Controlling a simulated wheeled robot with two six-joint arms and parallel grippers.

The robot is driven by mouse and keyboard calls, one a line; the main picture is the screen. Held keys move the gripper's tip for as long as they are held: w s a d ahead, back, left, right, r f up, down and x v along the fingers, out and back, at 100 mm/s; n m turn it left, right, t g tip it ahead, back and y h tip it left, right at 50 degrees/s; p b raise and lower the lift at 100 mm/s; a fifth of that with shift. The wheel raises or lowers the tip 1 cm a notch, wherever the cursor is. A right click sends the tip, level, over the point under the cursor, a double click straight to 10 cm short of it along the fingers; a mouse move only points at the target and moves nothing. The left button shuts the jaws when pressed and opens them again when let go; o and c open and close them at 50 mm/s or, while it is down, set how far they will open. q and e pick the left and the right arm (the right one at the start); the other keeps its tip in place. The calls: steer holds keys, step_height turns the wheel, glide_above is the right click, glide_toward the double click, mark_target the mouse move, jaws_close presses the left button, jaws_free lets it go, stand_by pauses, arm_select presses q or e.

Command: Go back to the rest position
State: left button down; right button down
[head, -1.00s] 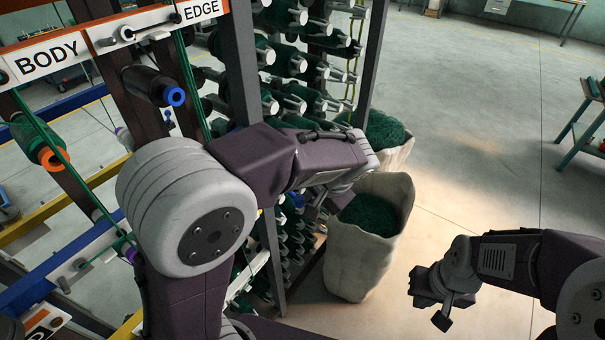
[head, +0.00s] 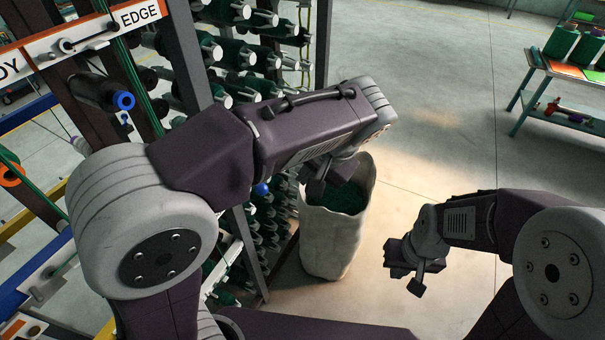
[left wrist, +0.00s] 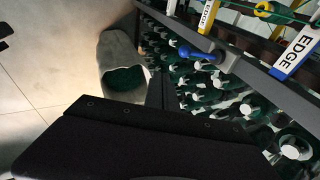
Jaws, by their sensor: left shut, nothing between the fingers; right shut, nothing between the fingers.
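My left gripper (head: 328,180) is in the head view at the end of the left arm, which reaches across the middle. It is shut and empty, in front of a white sack (head: 325,240), and seems apart from it. My right gripper (head: 404,272) is shut and empty over open floor at the lower right of the head view. In the left wrist view a dark body fills the lower part and no fingertips can be made out.
The rack of green spools (head: 262,58) stands behind my left arm, with the EDGE sign (head: 138,16) on its frame. The sack holds green material and shows in the left wrist view (left wrist: 118,50). A green table (head: 545,75) stands at the upper right. Floor between is clear.

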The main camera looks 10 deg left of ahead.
arm_select(q)
steer(key=s+a+f+n+g, duration=0.2)
steer(key=a+f, duration=0.2)
steer(key=a, duration=0.3)
steer(key=s+a+f+n+g, duration=0.1)
steer(key=a+f+n+g, duration=0.15)
steer(key=a, duration=0.55)
steer(key=s+d+f+t+h, duration=0.1)
steer(key=s+f+h, duration=0.3)
steer(key=f, duration=0.9)
steer(key=shift+s+d+f+n+t, duration=0.15)
steer(key=shift+s+d+n+t, duration=0.25)
steer(key=shift+s, duration=0.55)
steer(key=shift+s, duration=0.1)
